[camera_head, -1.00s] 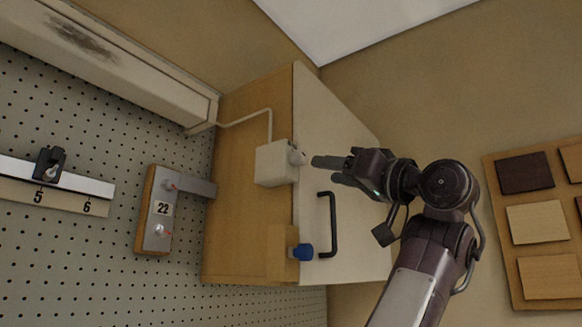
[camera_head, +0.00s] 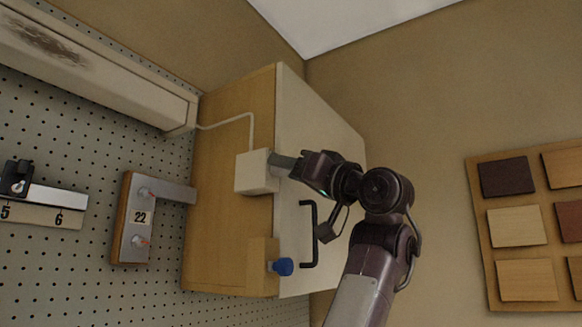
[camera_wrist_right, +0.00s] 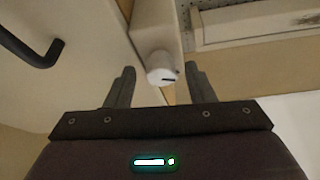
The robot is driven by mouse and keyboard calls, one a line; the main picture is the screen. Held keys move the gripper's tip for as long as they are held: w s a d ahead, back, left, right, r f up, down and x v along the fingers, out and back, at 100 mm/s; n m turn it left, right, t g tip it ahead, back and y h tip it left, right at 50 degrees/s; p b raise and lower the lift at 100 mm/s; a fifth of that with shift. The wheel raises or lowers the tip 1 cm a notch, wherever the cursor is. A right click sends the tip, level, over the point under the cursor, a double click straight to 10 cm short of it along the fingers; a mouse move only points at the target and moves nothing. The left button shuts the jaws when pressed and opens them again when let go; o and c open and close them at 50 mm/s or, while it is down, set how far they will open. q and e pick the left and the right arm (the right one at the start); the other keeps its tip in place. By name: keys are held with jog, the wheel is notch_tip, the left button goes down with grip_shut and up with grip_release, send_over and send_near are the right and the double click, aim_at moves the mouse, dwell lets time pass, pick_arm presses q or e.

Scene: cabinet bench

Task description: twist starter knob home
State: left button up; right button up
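The starter knob (camera_wrist_right: 160,70) is a small white round knob with a dark mark on its face. It sits on a white box (camera_head: 252,173) on the side of the wooden cabinet. My right gripper (camera_head: 282,163) is at the box and hides the knob in the head view. In the right wrist view the gripper (camera_wrist_right: 162,76) is open, with one finger on each side of the knob and visible gaps between. I cannot tell how deep the knob sits between the fingertips. My left gripper is not in view.
A black handle (camera_head: 303,234) on the cabinet's white door (camera_head: 330,125) is just below my right wrist. A blue knob (camera_head: 282,267) sticks out lower down. A cable (camera_head: 251,130) runs up from the box. A bracket labelled 22 (camera_head: 139,237) hangs on the pegboard at left.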

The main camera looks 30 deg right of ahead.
jog(key=c, duration=0.9)
jog(key=shift+m+h, duration=0.4)
jog(key=shift+m, duration=0.1)
jog(key=m+g+h, duration=0.1)
jog(key=m+h, duration=0.1)
jog(key=m, duration=0.3)
jog(key=m+g+h+p, duration=0.1)
jog(key=m+h, duration=0.1)
jog(key=m, duration=0.3)
jog(key=m+g+h+p, duration=0.1)
jog(key=m, duration=0.5)
jog(key=shift+a+r+h, duration=0.3)
jog(key=shift+r+h, duration=0.05)
jog(key=shift+h, duration=0.05)
jog(key=shift+m, duration=0.3)
